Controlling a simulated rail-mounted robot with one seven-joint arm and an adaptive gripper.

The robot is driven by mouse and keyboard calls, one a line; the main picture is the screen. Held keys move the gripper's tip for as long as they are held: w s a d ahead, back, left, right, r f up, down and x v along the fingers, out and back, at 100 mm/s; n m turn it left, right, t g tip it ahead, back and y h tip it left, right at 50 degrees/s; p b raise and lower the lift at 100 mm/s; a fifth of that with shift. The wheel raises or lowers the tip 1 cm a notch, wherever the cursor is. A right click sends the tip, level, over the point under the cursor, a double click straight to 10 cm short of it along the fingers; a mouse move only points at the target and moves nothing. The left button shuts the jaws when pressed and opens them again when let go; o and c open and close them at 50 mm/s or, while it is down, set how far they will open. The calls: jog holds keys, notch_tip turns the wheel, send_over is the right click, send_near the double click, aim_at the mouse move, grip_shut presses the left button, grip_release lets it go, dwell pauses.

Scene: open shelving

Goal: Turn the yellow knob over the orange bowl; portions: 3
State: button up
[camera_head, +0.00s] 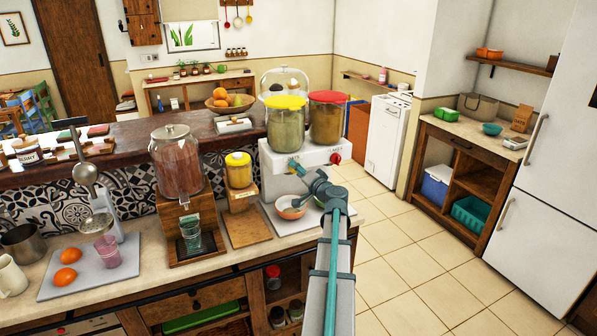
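The white dispenser (269,172) stands on the counter with a yellow-lidded container (286,127) and a red-lidded container (326,118) on top. Its red knob (336,158) shows on the right of the front. I cannot make out a yellow knob; my gripper covers the left part of the front. My gripper (297,168) reaches to that spot, and I cannot tell whether its fingers are closed on anything. The orange bowl (287,212) sits on the dispenser's base below my gripper. A green bowl (319,203) beside it is mostly hidden by my arm.
Left of the dispenser stand a small yellow-lidded jar (238,170) on a wooden stand and a large glass drink dispenser (176,163) with a glass (191,236) under it. A board with oranges (66,266) lies farther left. The tiled floor on the right is clear.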

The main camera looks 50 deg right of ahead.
jog(key=c, duration=0.7)
jog(key=shift+f+b, duration=0.15)
jog(key=shift+b, duration=0.35)
jog(key=m+h+b, duration=0.1)
jog(key=m+b, duration=0.1)
jog(key=m, duration=0.4)
jog(key=m+h+b, duration=0.1)
jog(key=m+b, duration=0.1)
jog(key=m, duration=0.4)
jog(key=m+b, duration=0.3)
jog(key=m, duration=0.4)
jog(key=shift+a+t+h, duration=0.15)
jog(key=shift+t+h, duration=0.15)
jog(key=shift+h, duration=0.1)
jog(key=shift+w+m, duration=0.1)
jog(key=shift+m, duration=0.2)
